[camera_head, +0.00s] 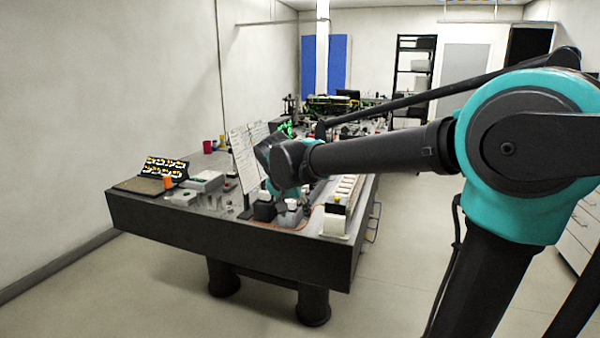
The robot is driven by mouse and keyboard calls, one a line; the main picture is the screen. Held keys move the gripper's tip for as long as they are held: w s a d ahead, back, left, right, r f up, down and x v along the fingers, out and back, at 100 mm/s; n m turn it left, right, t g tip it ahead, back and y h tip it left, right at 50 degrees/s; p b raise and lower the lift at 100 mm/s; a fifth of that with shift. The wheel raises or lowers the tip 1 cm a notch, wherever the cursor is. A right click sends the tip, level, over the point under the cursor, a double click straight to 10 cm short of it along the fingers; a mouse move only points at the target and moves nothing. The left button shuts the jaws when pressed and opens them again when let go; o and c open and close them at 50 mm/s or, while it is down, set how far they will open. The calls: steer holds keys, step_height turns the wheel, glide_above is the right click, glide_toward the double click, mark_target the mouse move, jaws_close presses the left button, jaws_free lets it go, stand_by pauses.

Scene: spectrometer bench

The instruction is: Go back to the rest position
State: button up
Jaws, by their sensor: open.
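My arm reaches in from the right and stretches left over the near part of the dark optical bench (230,240). My gripper (282,190) is at the arm's far end, low over the bench among small items. It is small and partly hidden by my wrist, and its fingers are hard to make out. It is open, and I see nothing held in it.
A white panel (247,155) stands upright just left of my wrist. A white box (334,222) and a long pale tray (346,190) are to the right. A black rack (166,167) and an orange cup (167,182) are at left. The floor in front is clear.

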steer(key=s+d+f+n+g+y, duration=0.1)
steer(key=s+d+f+n+y, duration=0.1)
steer(key=s+d+f, duration=1.7)
steer(key=shift+d+f+n, duration=0.5)
steer(key=shift+d+f, duration=0.2)
steer(key=shift+d, duration=0.15)
